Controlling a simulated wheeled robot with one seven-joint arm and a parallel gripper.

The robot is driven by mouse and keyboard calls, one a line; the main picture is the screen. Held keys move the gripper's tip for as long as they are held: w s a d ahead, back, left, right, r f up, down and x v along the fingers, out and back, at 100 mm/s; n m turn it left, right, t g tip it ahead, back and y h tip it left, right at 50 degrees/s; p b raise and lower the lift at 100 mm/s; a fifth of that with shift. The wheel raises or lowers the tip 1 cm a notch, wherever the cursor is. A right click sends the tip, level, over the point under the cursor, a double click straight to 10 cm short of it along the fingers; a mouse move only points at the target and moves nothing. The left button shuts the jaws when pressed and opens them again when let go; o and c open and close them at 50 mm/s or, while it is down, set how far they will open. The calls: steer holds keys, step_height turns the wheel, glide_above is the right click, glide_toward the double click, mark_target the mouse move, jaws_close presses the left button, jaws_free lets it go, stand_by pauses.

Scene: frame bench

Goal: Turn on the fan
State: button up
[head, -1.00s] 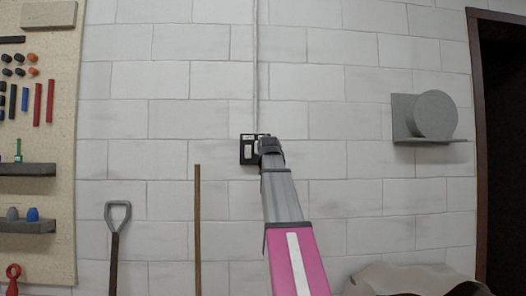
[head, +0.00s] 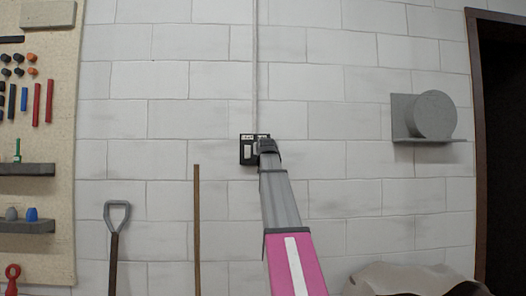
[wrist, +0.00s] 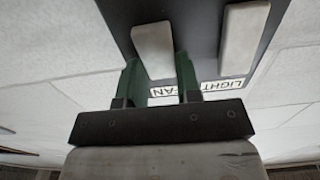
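A black switch plate (head: 246,158) is on the white block wall, with a conduit running up from it. In the wrist view the plate (wrist: 198,40) carries two pale rockers and labels reading LIGHT and FAN. The FAN rocker (wrist: 155,48) lies between the green fingertips of my gripper (wrist: 158,62). The LIGHT rocker (wrist: 244,32) is to the right, outside the fingers. In the head view my gripper (head: 268,147) covers the plate's right side, and the left rocker (head: 248,151) shows. The fingers are apart; I cannot tell whether they touch the rocker or plate.
A pegboard with tools (head: 60,130) and shelves is on the left. A shovel handle (head: 116,220) and a wooden pole (head: 197,230) lean on the wall below. A grey round-faced fixture (head: 432,115) is at right, beside a dark doorway (head: 502,160).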

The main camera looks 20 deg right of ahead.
steer(key=shift+f, duration=0.1)
steer(key=shift+s+f+t+h, duration=0.1)
steer(key=shift+f+t+h, duration=0.15)
steer(key=shift+t, duration=0.65)
steer(key=shift+f+t+h, duration=0.1)
steer(key=shift+t+h, duration=0.15)
steer(key=shift+t, duration=0.65)
steer(key=o, duration=0.9)
